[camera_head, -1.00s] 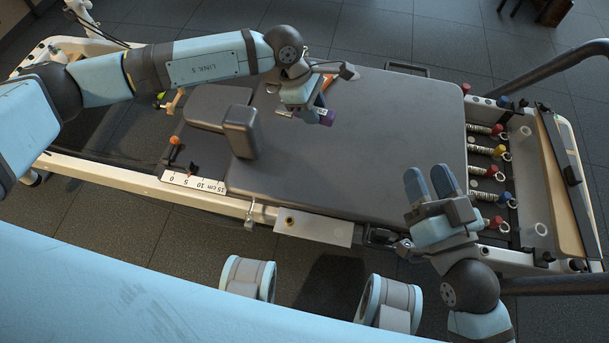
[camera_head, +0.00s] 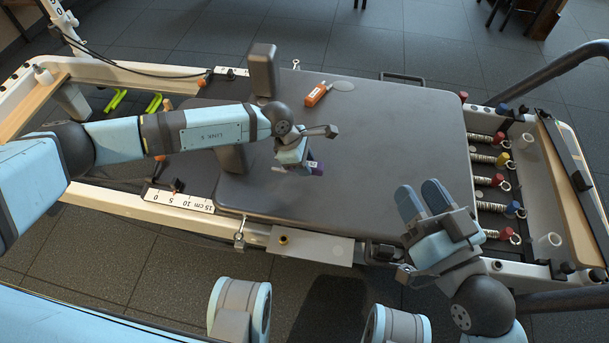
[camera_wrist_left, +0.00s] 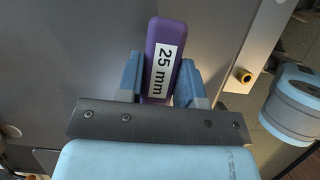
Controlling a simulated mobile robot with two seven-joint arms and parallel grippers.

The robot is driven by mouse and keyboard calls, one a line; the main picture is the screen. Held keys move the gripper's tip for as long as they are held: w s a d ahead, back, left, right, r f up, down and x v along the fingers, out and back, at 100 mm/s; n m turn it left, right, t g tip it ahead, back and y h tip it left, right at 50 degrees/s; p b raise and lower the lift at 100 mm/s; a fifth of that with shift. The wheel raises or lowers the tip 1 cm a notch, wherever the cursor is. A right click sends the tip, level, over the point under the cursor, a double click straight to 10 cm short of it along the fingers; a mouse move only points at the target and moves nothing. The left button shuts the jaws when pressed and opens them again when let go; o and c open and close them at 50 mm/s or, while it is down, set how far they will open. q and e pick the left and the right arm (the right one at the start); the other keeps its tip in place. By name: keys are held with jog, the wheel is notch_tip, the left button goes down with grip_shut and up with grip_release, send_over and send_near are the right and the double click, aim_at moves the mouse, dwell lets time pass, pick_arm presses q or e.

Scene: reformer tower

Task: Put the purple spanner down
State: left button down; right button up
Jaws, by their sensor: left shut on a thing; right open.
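The purple spanner (camera_wrist_left: 165,35) with a white "25 mm" label is between the two blue fingers of my left gripper (camera_wrist_left: 160,80) in the left wrist view. My left gripper is shut on it. In the head view, the purple end of the spanner (camera_head: 317,168) shows beside my left gripper (camera_head: 300,163), above the middle-left of the dark padded carriage (camera_head: 400,130). I cannot tell whether the spanner touches the pad. My right gripper (camera_head: 424,200) is open and empty, over the pad's front right corner.
An orange tool (camera_head: 318,95) and a round grey disc (camera_head: 343,86) lie at the back of the pad. Upright shoulder rests (camera_head: 263,70) stand at its left. Springs with coloured knobs (camera_head: 487,180) are to the right. The pad's middle and right are clear.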

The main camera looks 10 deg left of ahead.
aim_at(304, 179)
pick_arm(q)
jog(key=shift+f+b, duration=0.75)
jog(key=shift+f, duration=1.55)
pick_arm(e)
jog(key=shift+a+f+g, duration=0.1)
jog(key=shift+f+g, duration=0.4)
jog(key=shift+f, duration=0.75)
pick_arm(q)
jog(key=shift+f, duration=0.2)
jog(key=c, duration=0.8)
grip_release()
pick_arm(e)
jog(key=shift+f, duration=0.15)
pick_arm(q)
jog(key=shift+r, duration=0.1)
jog(key=shift+r, duration=0.25)
jog(key=p+v, duration=0.4)
jog(key=v, duration=0.7)
jog(key=shift+a+r, duration=0.2)
jog(key=shift+r, duration=0.15)
pick_arm(e)
notch_tip(304, 179, up, 7)
jog(key=t, duration=0.2)
jog(key=shift+s+d, duration=0.15)
jog(key=shift+d, duration=0.1)
